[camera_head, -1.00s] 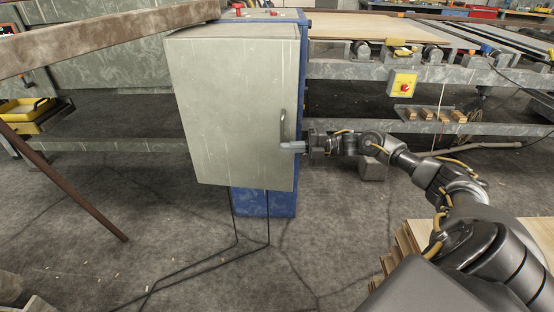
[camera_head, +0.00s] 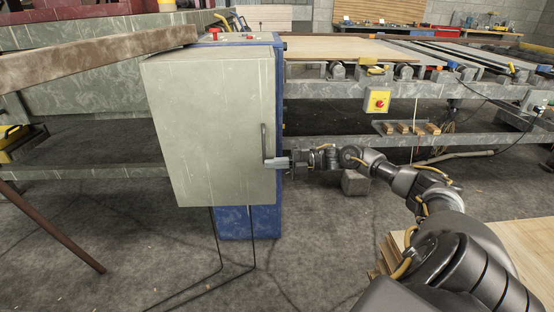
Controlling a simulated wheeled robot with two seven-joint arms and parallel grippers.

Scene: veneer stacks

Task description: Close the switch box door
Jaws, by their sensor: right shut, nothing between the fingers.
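The switch box door (camera_head: 208,130) is a light grey-green panel on the front of the blue switch box (camera_head: 249,222). It carries a dark upright handle (camera_head: 264,142) near its right edge. I cannot tell for sure whether the door sits flush with the box. My right gripper (camera_head: 271,162) is shut and empty, with its tips at the door's right edge, just below the handle. It looks close to or touching the door; the exact contact is unclear. My left gripper is not in view.
A roller conveyor with boards (camera_head: 340,49) stands behind to the right, with a yellow switch (camera_head: 377,101) on its frame. A rusty beam (camera_head: 90,55) reaches toward the box from the left. A veneer stack (camera_head: 500,240) lies at the lower right. Black cables hang under the box.

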